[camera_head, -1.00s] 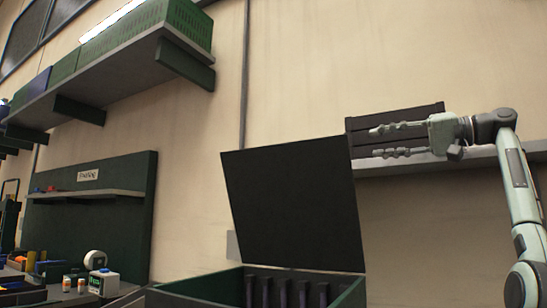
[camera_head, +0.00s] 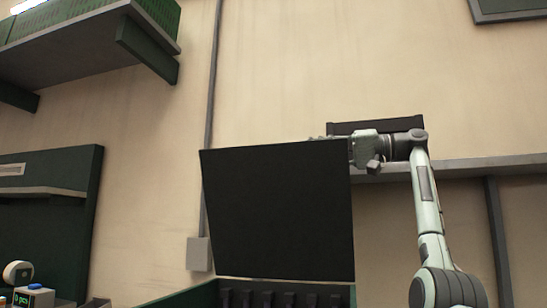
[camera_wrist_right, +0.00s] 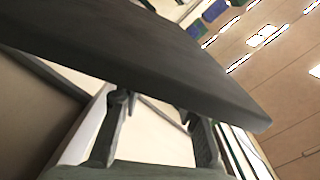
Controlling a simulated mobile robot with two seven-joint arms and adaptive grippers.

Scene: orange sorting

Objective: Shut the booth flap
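The booth flap, a flat black panel (camera_head: 278,210), stands raised and nearly upright above the dark green booth (camera_head: 190,298) at the bottom of the head view. Its hinge edge is at the bottom. My right gripper (camera_head: 362,148) is at the flap's upper right edge, with its fingers mostly hidden behind the panel. In the right wrist view, the flap (camera_wrist_right: 150,50) crosses in front of my spread, empty fingers (camera_wrist_right: 158,108); I cannot tell whether they touch it. My left gripper is not in view.
A grey wall shelf (camera_head: 460,168) with a dark box (camera_head: 400,125) is behind my right arm. A high shelf (camera_head: 70,45) bears a green crate at upper left. A dark green board (camera_head: 60,225) stands at left.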

